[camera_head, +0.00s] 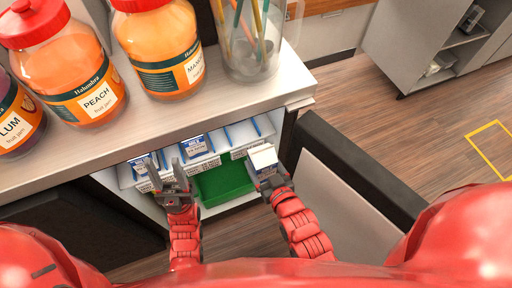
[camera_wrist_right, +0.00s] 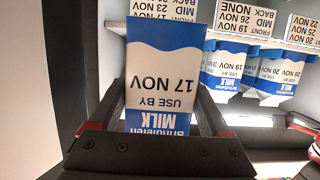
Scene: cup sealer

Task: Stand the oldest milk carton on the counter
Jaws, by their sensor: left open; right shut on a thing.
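A white and blue milk carton (camera_head: 263,159) is held in my right gripper (camera_head: 269,181), just outside the open cabinet below the counter (camera_head: 262,108). In the right wrist view the held carton (camera_wrist_right: 165,80) shows "USE BY 17 NOV", upside down in the picture, between the fingers of the right gripper (camera_wrist_right: 160,130). My left gripper (camera_head: 172,185) is open and empty in front of the shelf. Other cartons stand in the shelf lanes: one reads 19 NOV (camera_wrist_right: 229,70) and one reads 20 NOV (camera_wrist_right: 273,75).
Jars of plum, peach (camera_head: 80,75) and mango jam (camera_head: 160,50) and a clear jug (camera_head: 250,40) stand on the counter. Its front strip is bare. Shelf tags (camera_wrist_right: 247,18) list dates. A green bin (camera_head: 222,183) is below the shelf. An open door (camera_head: 345,180) is at right.

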